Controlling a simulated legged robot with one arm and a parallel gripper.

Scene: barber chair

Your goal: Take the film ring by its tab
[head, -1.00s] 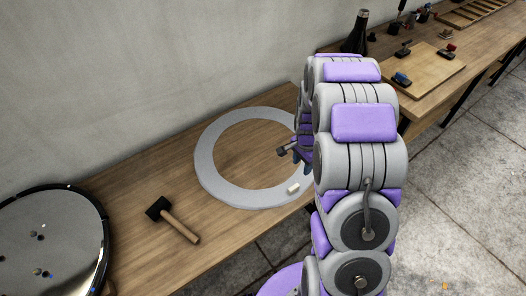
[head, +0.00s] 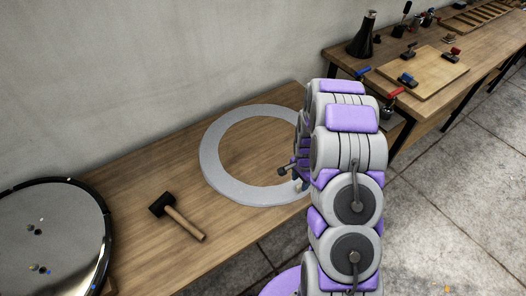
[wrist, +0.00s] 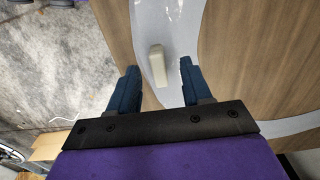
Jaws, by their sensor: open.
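The film ring (head: 222,176) is a flat, pale grey ring lying on the wooden bench; my arm hides its right part in the head view. Its tab (wrist: 158,65) is a small cream block standing on the ring band (wrist: 163,22) in the wrist view. In the head view the tab (head: 298,186) is mostly hidden by my gripper. My gripper (wrist: 158,75) is open, its two blue fingers on either side of the tab in the picture, with gaps on both sides. The tab lies near the fingertips. I cannot tell the exact height left between them.
A black-headed mallet (head: 178,215) lies on the bench (head: 140,235) left of the ring. A round black-rimmed drum-like disc (head: 60,235) is at far left. A second bench at right holds a board (head: 425,75), clamps and a dark bottle-shaped object (head: 364,35).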

